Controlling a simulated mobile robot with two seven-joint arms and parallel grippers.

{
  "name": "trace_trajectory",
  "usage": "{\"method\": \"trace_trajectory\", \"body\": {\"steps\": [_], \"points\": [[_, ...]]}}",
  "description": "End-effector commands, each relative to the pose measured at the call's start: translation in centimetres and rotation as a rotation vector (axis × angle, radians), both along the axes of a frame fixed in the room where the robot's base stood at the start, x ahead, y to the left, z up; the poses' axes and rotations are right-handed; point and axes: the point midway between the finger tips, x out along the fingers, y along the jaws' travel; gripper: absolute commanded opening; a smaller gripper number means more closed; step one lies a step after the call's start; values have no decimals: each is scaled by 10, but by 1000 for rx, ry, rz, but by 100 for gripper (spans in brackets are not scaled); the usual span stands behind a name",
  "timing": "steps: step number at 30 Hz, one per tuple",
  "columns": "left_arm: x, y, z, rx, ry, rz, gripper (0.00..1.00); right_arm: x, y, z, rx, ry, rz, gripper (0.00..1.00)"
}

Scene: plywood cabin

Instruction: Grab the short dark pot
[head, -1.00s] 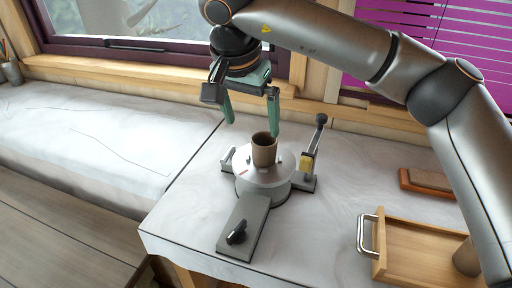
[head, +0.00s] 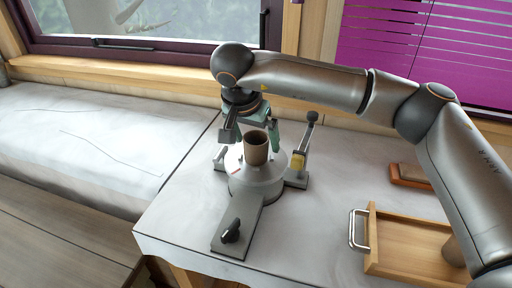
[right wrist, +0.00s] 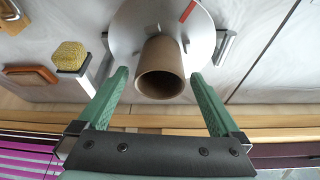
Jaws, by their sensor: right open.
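A short brown pot (head: 256,151) stands upright on the round grey wheel head (head: 262,180) of a small potter's wheel. In the right wrist view the pot (right wrist: 160,72) shows its open mouth, facing the camera. My right gripper (head: 252,137) is open with green fingers, low at the pot. In the right wrist view its fingers (right wrist: 160,80) lie on either side of the pot, with gaps between them and its wall. My left gripper is not in view.
A lever with a yellow block (head: 298,161) stands right of the wheel. A wooden tray (head: 415,238) with a metal handle holds another brown cylinder (head: 453,252), partly behind my arm. An orange-brown block (head: 410,176) lies farther back. The window is behind.

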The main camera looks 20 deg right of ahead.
Motion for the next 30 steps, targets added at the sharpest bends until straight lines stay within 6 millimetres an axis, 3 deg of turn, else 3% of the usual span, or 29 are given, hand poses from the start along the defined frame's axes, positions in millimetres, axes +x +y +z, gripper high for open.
{"method": "trace_trajectory", "body": {"steps": [10,30], "points": [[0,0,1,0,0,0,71,2,-2,-9,1,-1,0,99],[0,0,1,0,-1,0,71,2,-2,-8,1,-1,1,24]]}}
